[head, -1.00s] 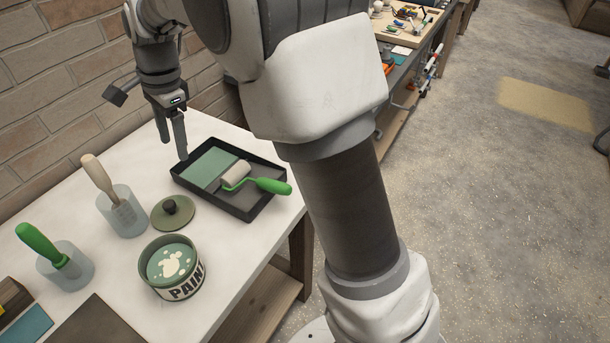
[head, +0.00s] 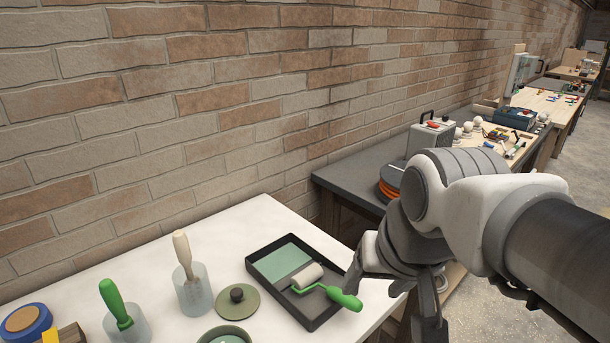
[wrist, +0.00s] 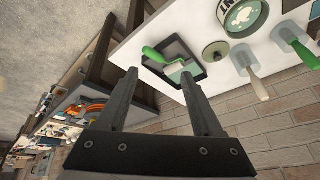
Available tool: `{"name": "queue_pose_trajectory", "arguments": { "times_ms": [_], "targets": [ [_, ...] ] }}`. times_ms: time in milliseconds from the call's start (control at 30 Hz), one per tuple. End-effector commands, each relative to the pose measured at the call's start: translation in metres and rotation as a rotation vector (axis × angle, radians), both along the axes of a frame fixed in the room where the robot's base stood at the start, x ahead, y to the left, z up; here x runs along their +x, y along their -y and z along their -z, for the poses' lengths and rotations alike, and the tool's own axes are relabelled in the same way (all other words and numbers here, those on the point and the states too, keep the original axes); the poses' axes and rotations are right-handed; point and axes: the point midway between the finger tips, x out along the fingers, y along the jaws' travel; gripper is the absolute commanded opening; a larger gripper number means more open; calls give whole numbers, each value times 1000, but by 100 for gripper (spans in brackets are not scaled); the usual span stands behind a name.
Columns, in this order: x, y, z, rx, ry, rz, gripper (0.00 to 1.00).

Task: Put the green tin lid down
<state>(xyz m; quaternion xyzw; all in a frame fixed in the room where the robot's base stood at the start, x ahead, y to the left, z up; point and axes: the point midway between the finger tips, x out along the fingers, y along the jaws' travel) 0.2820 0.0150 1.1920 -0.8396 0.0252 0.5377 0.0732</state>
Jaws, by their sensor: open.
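The green tin lid (head: 237,301), an olive disc with a dark knob, lies flat on the white table (head: 190,246), between the roller tray and the paint tin. It also shows in the wrist view (wrist: 215,51). The paint tin (head: 226,336) is cut off at the bottom of the head view; in the wrist view the tin (wrist: 243,17) appears open. My gripper (wrist: 157,72) is open and empty, its two fingers apart. It is away from the lid, past the tray's side. In the head view my wrist is at the right and the fingertips are hard to make out.
A black roller tray (head: 317,322) with a green-handled roller (head: 327,287) stands right of the lid. Cups hold a wooden-handled brush (head: 184,256) and a green-handled one (head: 115,304). A brick wall (head: 190,120) rises behind. A grey bench (head: 350,180) stands further right.

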Motion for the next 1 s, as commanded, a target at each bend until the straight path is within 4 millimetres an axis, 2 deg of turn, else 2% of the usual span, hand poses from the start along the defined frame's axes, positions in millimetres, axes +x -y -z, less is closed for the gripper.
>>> {"name": "queue_pose_trajectory", "arguments": {
  "times_ms": [100,300,1000],
  "targets": [
    [-20,9,7,-54,37,-64,68],
    [-32,14,14,-99,57,-116,68],
    [-32,14,14,-100,57,-119,68]
  ]
}}
